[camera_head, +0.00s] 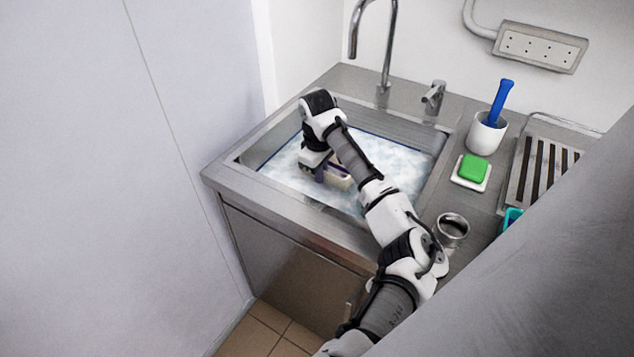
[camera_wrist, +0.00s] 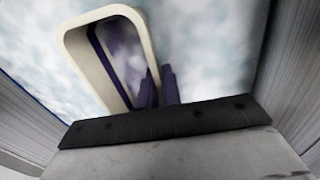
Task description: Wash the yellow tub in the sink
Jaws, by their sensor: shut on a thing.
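A pale cream-yellow tub (camera_head: 339,180) sits low in the sink (camera_head: 270,152), among the foamy water. In the wrist view the tub's rounded pale rim (camera_wrist: 76,38) and darker inside show close up, lying at a slant. My gripper (camera_head: 321,171) points down into the sink and is shut on the tub. Its dark purple fingertips (camera_wrist: 159,88) are at the tub's near right side wall in the wrist view. The arm hides part of the tub in the head view, and the tub's underside is not visible.
A tall faucet (camera_head: 388,45) and a small tap (camera_head: 433,97) stand behind the sink. To the right are a white cup with a blue-handled brush (camera_head: 501,103), a green sponge (camera_head: 473,167) on a white dish, a metal cup (camera_head: 452,229) and a slatted rack (camera_head: 520,185).

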